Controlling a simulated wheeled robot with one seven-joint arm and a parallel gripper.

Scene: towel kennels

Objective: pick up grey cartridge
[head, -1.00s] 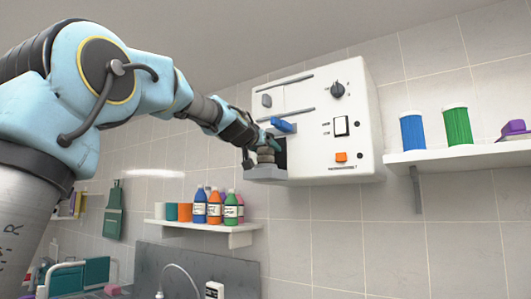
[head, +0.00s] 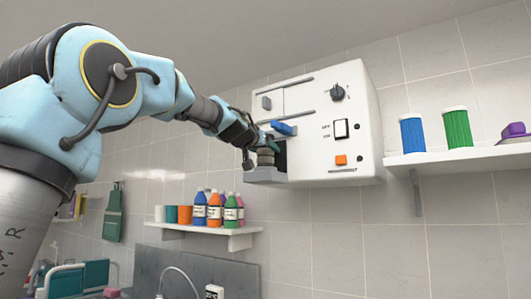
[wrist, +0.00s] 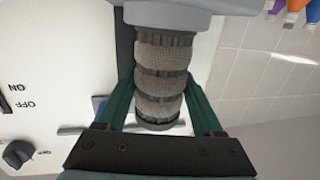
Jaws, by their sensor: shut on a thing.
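The grey cartridge (wrist: 161,75) is a ribbed cylinder with dark bands in the wrist view. It stands on a grey ledge (head: 262,176) that juts from the lower left of a white wall box (head: 310,125). In the head view the cartridge (head: 266,158) is small and partly covered by my gripper. My gripper (wrist: 160,100) has its green fingers on both sides of the cartridge and is shut on it. The cartridge's end still meets the grey ledge in the wrist view (wrist: 168,18); I cannot tell whether it touches.
The box front has a blue lever (head: 283,128), a black knob (head: 337,92), a switch (head: 341,128) and an orange button (head: 341,159). A shelf with several bottles (head: 214,209) is below left. A right shelf (head: 450,157) holds blue and green containers.

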